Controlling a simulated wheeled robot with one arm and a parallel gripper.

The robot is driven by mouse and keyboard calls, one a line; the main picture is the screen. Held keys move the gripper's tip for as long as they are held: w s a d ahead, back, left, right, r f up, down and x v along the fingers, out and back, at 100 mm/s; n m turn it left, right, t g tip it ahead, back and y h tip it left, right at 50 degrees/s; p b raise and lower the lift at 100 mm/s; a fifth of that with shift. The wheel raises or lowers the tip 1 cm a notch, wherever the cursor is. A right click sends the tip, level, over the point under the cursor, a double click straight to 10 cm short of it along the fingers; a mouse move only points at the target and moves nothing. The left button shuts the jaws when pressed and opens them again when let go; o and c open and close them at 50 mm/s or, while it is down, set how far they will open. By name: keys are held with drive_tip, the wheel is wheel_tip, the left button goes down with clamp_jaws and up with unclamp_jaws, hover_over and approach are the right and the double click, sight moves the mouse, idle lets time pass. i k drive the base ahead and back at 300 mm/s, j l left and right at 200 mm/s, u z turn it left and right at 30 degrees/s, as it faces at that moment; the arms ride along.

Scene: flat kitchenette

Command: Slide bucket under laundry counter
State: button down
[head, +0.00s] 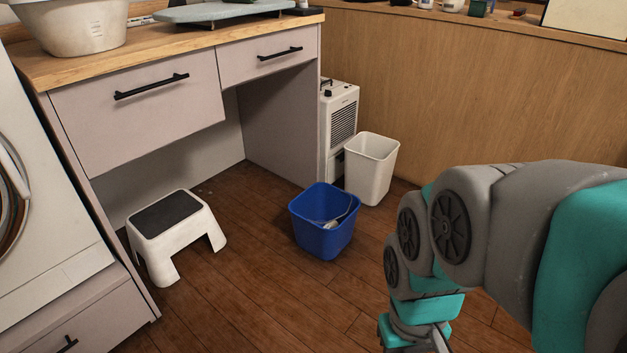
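The blue bucket (322,225) stands upright on the wooden floor, in front of the right end of the laundry counter (190,50). The counter has a wooden top, grey drawer fronts with black handles, and an open space beneath. The bucket is outside that space, to the right of it. My arm comes in from the right side of the head view and bends down to the bottom edge. My gripper is below the frame, so its fingers and state are hidden.
A white step stool (176,235) with a dark top stands at the left of the space under the counter. A white bin (371,168) and a white dehumidifier-like appliance (340,130) stand behind the bucket. Floor between stool and bucket is clear.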

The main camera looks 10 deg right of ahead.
sight(320, 202)
drive_tip(key=i+j+z, duration=0.2)
drive_tip(key=i+j, duration=0.35)
drive_tip(key=i+j+z, duration=0.15)
drive_tip(key=i+j, duration=0.4)
drive_tip(key=j, duration=0.05)
